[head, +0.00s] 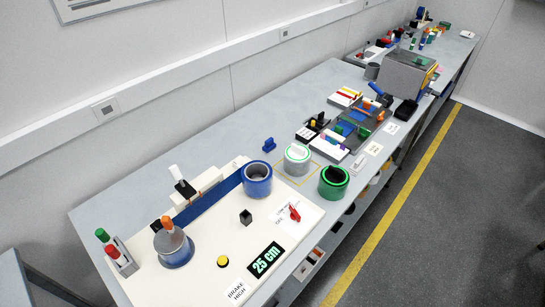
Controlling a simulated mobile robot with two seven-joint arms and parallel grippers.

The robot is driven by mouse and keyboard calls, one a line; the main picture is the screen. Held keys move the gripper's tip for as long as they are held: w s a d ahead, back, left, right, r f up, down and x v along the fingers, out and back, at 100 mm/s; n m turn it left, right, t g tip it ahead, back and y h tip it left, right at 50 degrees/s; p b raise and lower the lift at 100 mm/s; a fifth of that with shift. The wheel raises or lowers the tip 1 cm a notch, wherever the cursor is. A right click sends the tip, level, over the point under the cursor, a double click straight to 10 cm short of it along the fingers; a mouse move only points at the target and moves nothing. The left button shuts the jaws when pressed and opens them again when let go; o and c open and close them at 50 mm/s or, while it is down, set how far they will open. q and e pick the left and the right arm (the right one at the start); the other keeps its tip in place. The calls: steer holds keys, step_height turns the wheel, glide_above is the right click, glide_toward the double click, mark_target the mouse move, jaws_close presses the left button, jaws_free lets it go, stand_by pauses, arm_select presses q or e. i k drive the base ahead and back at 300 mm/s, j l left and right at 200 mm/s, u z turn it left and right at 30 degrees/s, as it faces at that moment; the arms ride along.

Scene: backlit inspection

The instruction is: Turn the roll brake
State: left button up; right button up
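A white panel (200,270) lies on the near end of the long grey bench. It bears a label reading "BRAKE HIGH" (237,290) at its front edge and a black display (266,259) reading "25 cm". A small black block or knob (246,217) stands mid-panel. A red lever (294,213) sits on a white plate, and a yellow button (223,261) is near the label. A grey and blue roll or spool (174,247) stands at the left of the panel. I cannot tell for sure which part is the roll brake. Neither of my grippers is in view.
A blue-rimmed roll (257,179), a grey-white roll (297,158) and a green roll (334,181) stand on the bench. A rack of coloured markers (119,254) is at the left. Trays, tools and a grey box (407,75) fill the far bench. The floor at right is clear.

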mark_target(294, 215)
steer(key=z, duration=0.3)
steer(key=i+l+u, duration=0.1)
steer(key=l+u, duration=0.35)
steer(key=u, duration=0.65)
steer(key=z, duration=0.8)
steer(key=l+u, duration=0.45)
steer(key=l, duration=0.3)
steer(key=i+l, duration=0.1)
steer(key=i, duration=0.3)
steer(key=i+l+u, duration=0.1)
steer(key=u, duration=0.35)
steer(key=l+u, duration=0.15)
steer(key=u, duration=0.35)
steer(key=i+l, duration=0.05)
